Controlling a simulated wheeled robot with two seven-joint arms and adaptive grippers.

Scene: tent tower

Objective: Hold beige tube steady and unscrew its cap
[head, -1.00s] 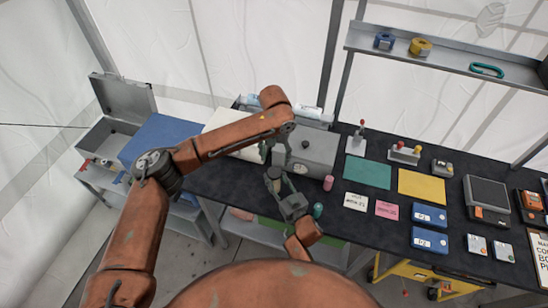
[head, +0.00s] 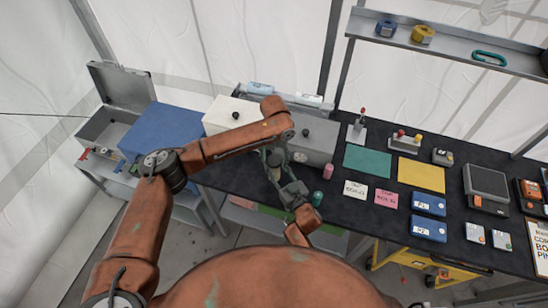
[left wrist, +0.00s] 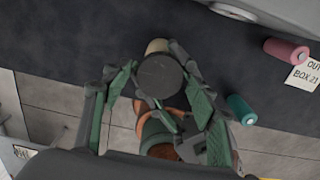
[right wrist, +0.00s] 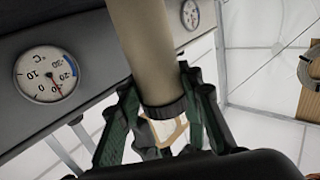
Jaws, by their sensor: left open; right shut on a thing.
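The beige tube (right wrist: 145,45) runs up between the fingers of my right gripper (right wrist: 160,95), which is shut on it. A dark ring circles the tube's lower end in the right wrist view. In the left wrist view the dark round cap (left wrist: 160,80) faces the camera, with a bit of beige beyond it. My left gripper (left wrist: 160,95) is open, one finger on each side of the cap; I cannot tell whether they touch it. In the head view my left gripper (head: 272,150) is just above my right gripper (head: 290,188), and the tube is mostly hidden.
A grey box (head: 315,140) with a knob is behind. Cards and blue boxes (head: 429,228) lie to the right.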

